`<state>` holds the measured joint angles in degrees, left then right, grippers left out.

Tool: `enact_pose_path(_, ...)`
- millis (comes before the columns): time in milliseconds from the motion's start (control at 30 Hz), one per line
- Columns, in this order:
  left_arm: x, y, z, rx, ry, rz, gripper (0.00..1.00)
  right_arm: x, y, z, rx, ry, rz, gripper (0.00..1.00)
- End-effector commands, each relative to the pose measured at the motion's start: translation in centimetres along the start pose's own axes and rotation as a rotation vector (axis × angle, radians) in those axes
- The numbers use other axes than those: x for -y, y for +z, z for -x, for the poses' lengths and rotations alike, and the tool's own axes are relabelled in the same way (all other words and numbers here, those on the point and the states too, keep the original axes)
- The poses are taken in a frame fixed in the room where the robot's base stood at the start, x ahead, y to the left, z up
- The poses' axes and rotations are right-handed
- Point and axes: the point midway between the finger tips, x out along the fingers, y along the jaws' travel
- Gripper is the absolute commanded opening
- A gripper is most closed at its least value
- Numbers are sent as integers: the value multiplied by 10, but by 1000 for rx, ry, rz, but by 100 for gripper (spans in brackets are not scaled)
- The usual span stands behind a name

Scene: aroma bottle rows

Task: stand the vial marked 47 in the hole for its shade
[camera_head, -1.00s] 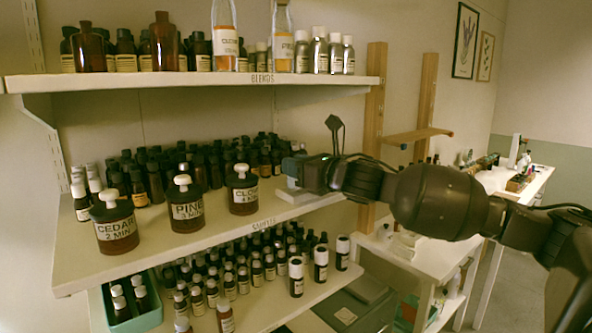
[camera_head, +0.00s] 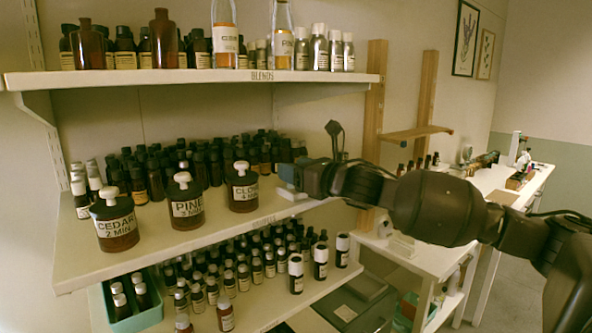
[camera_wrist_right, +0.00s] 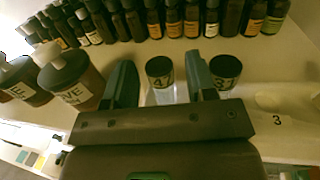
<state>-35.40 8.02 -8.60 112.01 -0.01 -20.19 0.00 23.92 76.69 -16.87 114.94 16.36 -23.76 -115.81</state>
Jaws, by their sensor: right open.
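The vial marked 47 (camera_wrist_right: 160,74) shows its dark top with a pale label in the right wrist view. It is between the two fingers of my open right gripper (camera_wrist_right: 162,84), with visible gaps at its sides. A second vial marked 31 (camera_wrist_right: 224,72) stands just right of the right finger. A pale piece marked 3 (camera_wrist_right: 278,121) lies further right; I cannot make out a hole in it. In the head view my right gripper (camera_head: 292,178) is low at the right end of the middle shelf and hides the vials. My left gripper is not in view.
Jars marked CEDAR (camera_head: 116,228), PINE (camera_head: 187,210) and CLOVE (camera_head: 243,193) stand along the front of the middle shelf (camera_head: 90,265), left of my gripper. Rows of dark bottles stand behind. The upper shelf (camera_head: 190,79) overhangs. A wooden post (camera_head: 375,95) rises on the right.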

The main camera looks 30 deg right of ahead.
Motion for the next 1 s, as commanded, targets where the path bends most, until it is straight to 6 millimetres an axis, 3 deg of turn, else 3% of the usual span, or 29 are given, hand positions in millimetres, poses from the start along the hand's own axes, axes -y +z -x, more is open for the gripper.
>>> enact_pose_path(167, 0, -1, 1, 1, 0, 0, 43, 0, 4, 1, 0, 0, -1, 51)
enact_pose_path(1000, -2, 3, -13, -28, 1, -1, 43, 2, 1, 78, -2, -3, -1, 51)
